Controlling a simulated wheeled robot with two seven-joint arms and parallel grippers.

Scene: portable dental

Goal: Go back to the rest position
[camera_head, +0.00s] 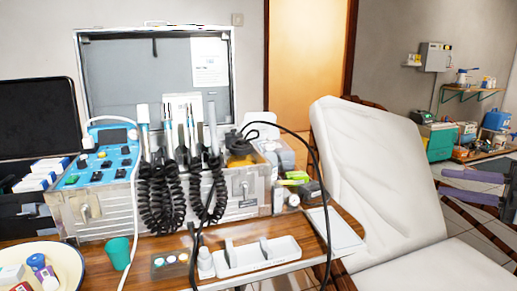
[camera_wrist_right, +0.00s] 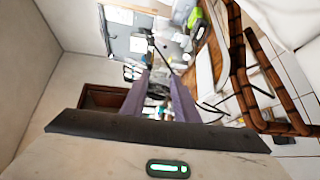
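My right gripper (camera_head: 441,181) is at the right edge of the head view, over the right side of the dental chair (camera_head: 372,165). Its two purple fingers are apart with nothing between them. The right wrist view also shows these fingers (camera_wrist_right: 159,76) spread and empty, with the table and the open case beyond them. My left gripper is not in view.
The wooden table (camera_head: 340,215) holds an open dental unit case (camera_head: 100,215) with coiled handpieces, a white tray (camera_head: 262,258), a green cup (camera_head: 118,253) and a round basin (camera_head: 75,262). A black hose (camera_head: 318,170) arches beside the chair.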

